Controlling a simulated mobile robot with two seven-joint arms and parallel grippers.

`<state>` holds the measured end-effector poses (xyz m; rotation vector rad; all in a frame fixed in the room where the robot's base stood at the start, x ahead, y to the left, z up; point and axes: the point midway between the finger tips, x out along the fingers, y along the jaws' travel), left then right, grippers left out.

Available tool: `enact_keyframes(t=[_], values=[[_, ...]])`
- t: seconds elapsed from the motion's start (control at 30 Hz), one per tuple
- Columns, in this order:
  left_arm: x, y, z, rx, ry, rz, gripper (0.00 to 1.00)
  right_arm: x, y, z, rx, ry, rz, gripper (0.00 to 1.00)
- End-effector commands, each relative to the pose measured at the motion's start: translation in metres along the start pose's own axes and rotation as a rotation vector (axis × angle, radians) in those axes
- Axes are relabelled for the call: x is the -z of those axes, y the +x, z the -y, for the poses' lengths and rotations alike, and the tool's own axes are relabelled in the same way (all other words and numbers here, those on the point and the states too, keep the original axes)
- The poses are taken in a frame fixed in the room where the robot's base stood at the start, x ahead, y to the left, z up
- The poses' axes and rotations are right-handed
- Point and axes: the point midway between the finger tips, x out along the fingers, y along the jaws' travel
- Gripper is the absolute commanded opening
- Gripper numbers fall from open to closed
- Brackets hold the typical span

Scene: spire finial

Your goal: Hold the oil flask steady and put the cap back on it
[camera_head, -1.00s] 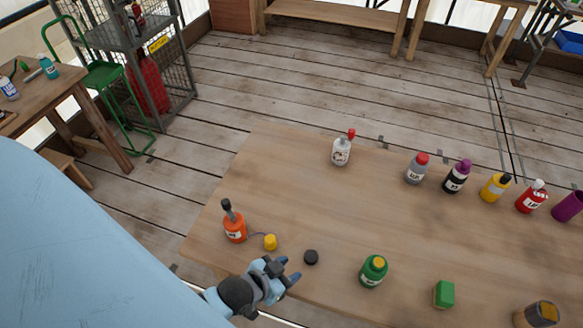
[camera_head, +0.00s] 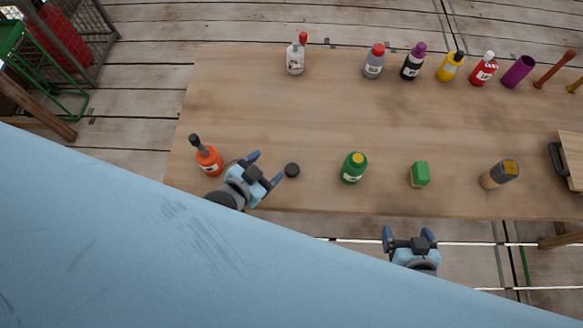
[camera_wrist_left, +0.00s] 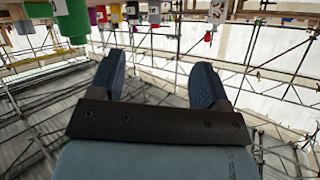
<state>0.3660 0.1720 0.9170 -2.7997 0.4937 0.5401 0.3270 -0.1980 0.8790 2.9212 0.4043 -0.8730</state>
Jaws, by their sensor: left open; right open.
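A squat clear flask with dark amber contents (camera_head: 499,174) stands near the table's front right; it looks like the oil flask. A small round black cap (camera_head: 292,170) lies on the table left of the green bottle. My left gripper (camera_head: 266,168) is open and empty, just left of the black cap, with its fingers pointing toward it; I cannot tell its height above the table. In the left wrist view its two fingers (camera_wrist_left: 158,75) are apart with nothing between them. My right gripper (camera_head: 409,236) is open and empty, off the table's front edge, left of the flask.
An orange bottle with a dark spout (camera_head: 208,160) stands close left of my left gripper. Several bottles line the back, including a grey one (camera_head: 374,62). The table's middle is clear.

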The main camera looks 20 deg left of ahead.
Motion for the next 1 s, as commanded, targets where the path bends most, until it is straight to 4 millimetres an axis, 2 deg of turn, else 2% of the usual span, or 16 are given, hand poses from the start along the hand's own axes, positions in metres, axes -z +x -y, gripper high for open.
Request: enact_keyframes(t=[0.03,0.13,0.2,0.3,0.37,0.43,0.5,0.57,0.6,0.63,0.7,0.77,0.8,0.87,0.9,1.0], values=[[0.030,0.018,-0.002,0.001,0.131,-0.112,0.70,-0.006,0.004,0.000,0.001,0.001,0.000,0.91],[0.109,0.040,-0.017,0.024,0.488,-0.400,0.70,-0.014,0.009,0.001,0.002,0.003,0.002,0.91],[0.164,0.043,-0.038,0.062,0.773,-0.635,0.70,-0.020,0.013,0.002,0.004,0.004,0.005,0.91],[0.223,0.031,-0.077,0.146,1.169,-0.975,0.70,-0.028,0.019,0.002,0.006,0.006,0.008,0.91],[0.245,0.018,-0.103,0.211,1.397,-1.186,0.70,-0.032,0.022,0.003,0.006,0.007,0.007,0.91],[0.257,0.001,-0.132,0.300,1.655,-1.438,0.70,-0.037,0.026,0.003,0.007,0.008,0.006,0.91],[0.254,-0.015,-0.158,0.399,1.896,-1.699,0.70,-0.042,0.029,0.003,0.008,0.009,0.005,0.91],[0.242,-0.025,-0.175,0.488,2.084,-1.934,0.70,-0.046,0.032,0.004,0.009,0.010,0.005,0.91],[0.229,-0.029,-0.182,0.548,2.201,-2.097,0.70,-0.049,0.034,0.004,0.010,0.011,0.005,0.91],[0.218,-0.031,-0.186,-0.556,-2.142,2.091,0.70,-0.051,0.036,0.004,0.010,0.011,0.005,0.91],[0.187,-0.030,-0.187,-0.517,-1.833,1.912,0.70,-0.056,0.040,0.004,0.011,0.013,0.005,0.91],[0.159,-0.023,-0.178,-0.467,-1.572,1.766,0.70,-0.061,0.043,0.004,0.011,0.013,0.005,0.91],[0.142,-0.015,-0.168,-0.426,-1.405,1.676,0.70,-0.063,0.045,0.004,0.012,0.014,0.006,0.91],[0.119,-0.002,-0.146,-0.358,-1.170,1.552,0.70,-0.068,0.048,0.004,0.012,0.015,0.006,0.91],[0.106,0.007,-0.129,-0.309,-1.027,1.479,0.70,-0.070,0.049,0.004,0.012,0.015,0.007,0.91],[0.087,0.029,-0.085,-0.190,-0.729,1.336,0.70,-0.075,0.053,0.005,0.013,0.016,0.008,0.91]])
